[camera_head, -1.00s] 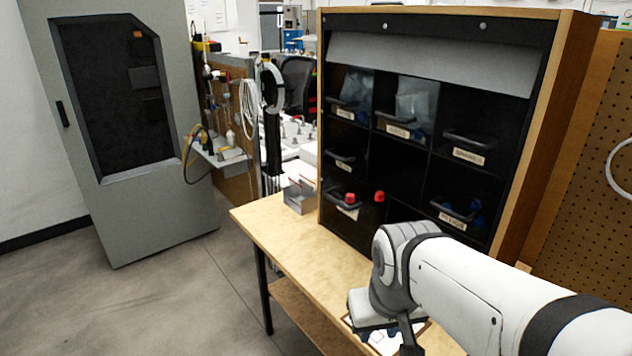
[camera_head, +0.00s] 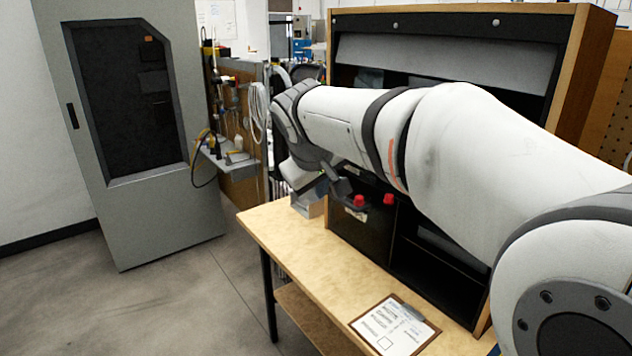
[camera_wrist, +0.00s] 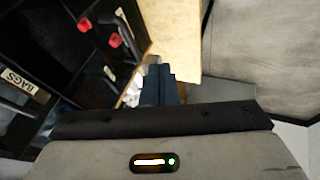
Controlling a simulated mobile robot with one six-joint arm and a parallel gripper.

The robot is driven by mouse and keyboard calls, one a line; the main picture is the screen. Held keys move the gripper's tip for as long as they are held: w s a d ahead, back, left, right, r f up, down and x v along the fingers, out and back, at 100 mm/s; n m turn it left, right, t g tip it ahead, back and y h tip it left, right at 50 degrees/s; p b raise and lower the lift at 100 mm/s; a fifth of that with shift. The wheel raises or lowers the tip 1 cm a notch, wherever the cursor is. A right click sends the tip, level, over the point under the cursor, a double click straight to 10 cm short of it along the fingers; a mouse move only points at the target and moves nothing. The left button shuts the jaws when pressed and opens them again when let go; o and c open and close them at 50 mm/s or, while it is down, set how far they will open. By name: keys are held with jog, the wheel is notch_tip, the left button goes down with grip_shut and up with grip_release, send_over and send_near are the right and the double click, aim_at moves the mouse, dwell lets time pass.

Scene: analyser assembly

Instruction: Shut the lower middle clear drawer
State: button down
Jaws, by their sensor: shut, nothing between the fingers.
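My gripper (camera_head: 330,184) is in front of the black cabinet's left side, low above the bench, turned toward the left drawers. In the wrist view its dark fingers (camera_wrist: 158,84) are together, with nothing between them. Two red caps (camera_head: 358,201) show at a lower left drawer (camera_head: 358,222); they also show in the wrist view (camera_wrist: 115,40) beside a dark drawer handle. My arm covers most of the cabinet front. I cannot clearly pick out the lower middle clear drawer or tell how far out it stands.
The wooden bench (camera_head: 295,245) has a clipboard (camera_head: 394,328) near its front. A small grey box (camera_head: 306,204) stands by the cabinet's left edge. A tall grey cabinet (camera_head: 150,215) stands at the left. A drawer label reading BAGS (camera_wrist: 20,84) shows in the wrist view.

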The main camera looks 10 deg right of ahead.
jog(key=w+d+f, duration=0.4)
jog(key=w+f, duration=0.1)
jog(key=shift+d+f+p, duration=0.2)
jog(key=shift+f+p, duration=0.1)
jog(key=shift+f, duration=0.1)
jog(key=shift+w, duration=0.1)
